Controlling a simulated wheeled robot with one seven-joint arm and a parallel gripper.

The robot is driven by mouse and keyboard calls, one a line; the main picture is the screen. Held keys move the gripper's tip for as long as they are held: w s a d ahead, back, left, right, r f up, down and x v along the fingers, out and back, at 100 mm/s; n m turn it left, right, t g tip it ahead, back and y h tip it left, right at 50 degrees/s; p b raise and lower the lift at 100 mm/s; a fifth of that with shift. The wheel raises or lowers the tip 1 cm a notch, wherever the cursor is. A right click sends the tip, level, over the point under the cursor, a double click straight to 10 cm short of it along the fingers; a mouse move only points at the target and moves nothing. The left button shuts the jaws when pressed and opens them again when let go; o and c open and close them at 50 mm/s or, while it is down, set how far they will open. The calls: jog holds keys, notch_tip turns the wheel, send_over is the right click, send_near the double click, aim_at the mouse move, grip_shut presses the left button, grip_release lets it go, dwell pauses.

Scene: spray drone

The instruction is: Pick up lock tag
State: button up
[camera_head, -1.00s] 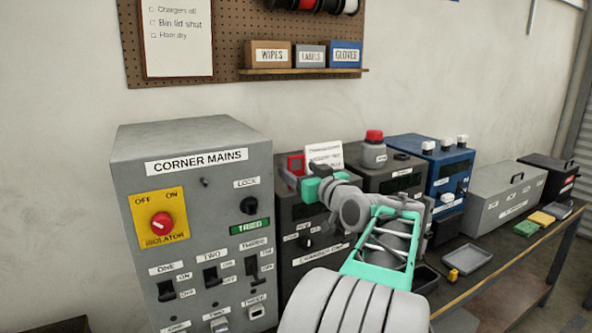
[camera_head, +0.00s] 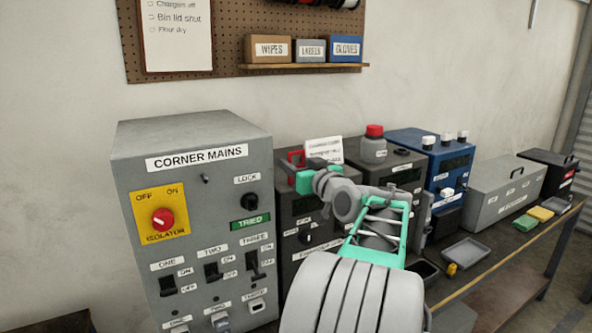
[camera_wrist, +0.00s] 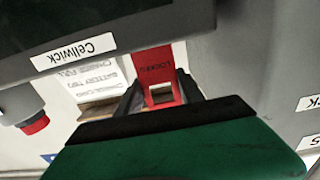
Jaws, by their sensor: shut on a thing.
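The red lock tag (camera_wrist: 156,66) stands upright near the dark charger box in the wrist view, with dark lettering and a square opening through its end. In the head view the tag (camera_head: 296,157) shows as a small red frame at the top of the dark charger box (camera_head: 290,262). My gripper (camera_wrist: 160,97) is shut on the tag, with one dark finger on each side of it. In the head view my gripper (camera_head: 297,172) is partly hidden by its own teal body. Whether the tag still touches the box is unclear.
A grey CORNER MAINS cabinet (camera_head: 195,135) stands close on the left. A white notice card (camera_head: 325,150) is just behind the tag. Trays (camera_head: 465,251) lie on the bench.

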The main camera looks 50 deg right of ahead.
jog(key=shift+c, duration=1.2)
jog(key=shift+r, duration=0.35)
notch_tip(320, 180, up, 3)
jog(key=shift+s+f+b, duration=0.1)
jog(key=shift+s+b, duration=0.05)
jog(key=shift+b, duration=0.35)
jog(key=s+a+r+b, duration=0.1)
jog(key=s+a+r, duration=0.4)
jog(key=s+r, duration=0.4)
jog(key=s, duration=0.3)
jog(key=shift+s+r+b, duration=0.25)
jog(key=shift+s+b, duration=0.1)
jog(key=shift+b, duration=0.05)
jog(key=shift+a, duration=0.1)
